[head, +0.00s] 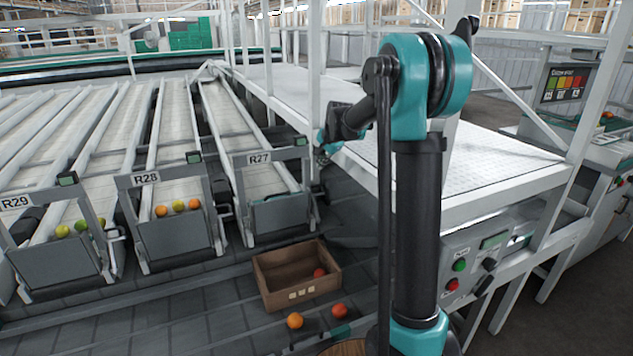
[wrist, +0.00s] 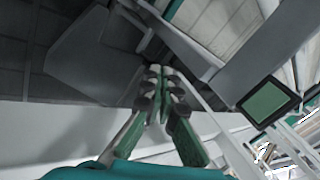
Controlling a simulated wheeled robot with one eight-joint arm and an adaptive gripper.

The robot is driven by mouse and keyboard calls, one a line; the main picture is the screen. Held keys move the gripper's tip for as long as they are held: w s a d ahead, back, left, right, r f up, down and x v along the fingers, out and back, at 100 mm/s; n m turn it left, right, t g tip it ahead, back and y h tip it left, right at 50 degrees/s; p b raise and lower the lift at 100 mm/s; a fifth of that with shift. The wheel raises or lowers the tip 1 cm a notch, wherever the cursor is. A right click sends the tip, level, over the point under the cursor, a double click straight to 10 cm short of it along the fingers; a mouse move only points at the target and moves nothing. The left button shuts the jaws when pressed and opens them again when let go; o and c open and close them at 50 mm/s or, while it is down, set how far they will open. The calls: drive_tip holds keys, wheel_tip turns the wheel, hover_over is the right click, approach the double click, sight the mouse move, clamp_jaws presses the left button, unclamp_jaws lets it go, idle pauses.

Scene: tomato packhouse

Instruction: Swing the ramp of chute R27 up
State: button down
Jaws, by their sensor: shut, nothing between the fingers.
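Chute R27, with its label (head: 259,159), stands left of my arm in the head view. Its grey end plate, the ramp (head: 281,213), is at the low end of the lane and looks upright, much like those of the neighbouring chutes. I see no fruit behind it. My gripper (head: 322,157) is up at the right of the R27 frame, above the ramp. In the wrist view my gripper (wrist: 163,72) has its fingertips together and empty, close to a grey frame part. I cannot tell whether they touch it. A small green screen (wrist: 268,101) is to the right.
Chutes R28 (head: 146,178) and R29 (head: 15,202) hold several fruits. A brown crate (head: 291,267) with a red tomato stands in front of R27. An orange fruit (head: 295,320) and a red tomato (head: 339,311) lie nearby. A white platform (head: 490,165) borders the right.

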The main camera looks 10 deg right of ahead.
drive_tip(key=n, duration=0.4)
drive_tip(key=n+t+y, duration=0.1)
drive_tip(key=n+t, duration=0.3)
drive_tip(key=n, duration=2.4)
approach(313, 186)
drive_tip(key=x, duration=0.7)
drive_tip(key=shift+w+a+f, duration=0.15)
drive_tip(key=shift+w+f, duration=0.1)
drive_tip(key=shift+w, duration=0.35)
drive_tip(key=shift+w+a+f, duration=0.2)
drive_tip(key=shift+w, duration=0.4)
drive_tip(key=shift+s+r, duration=0.1)
drive_tip(key=shift+r, duration=0.05)
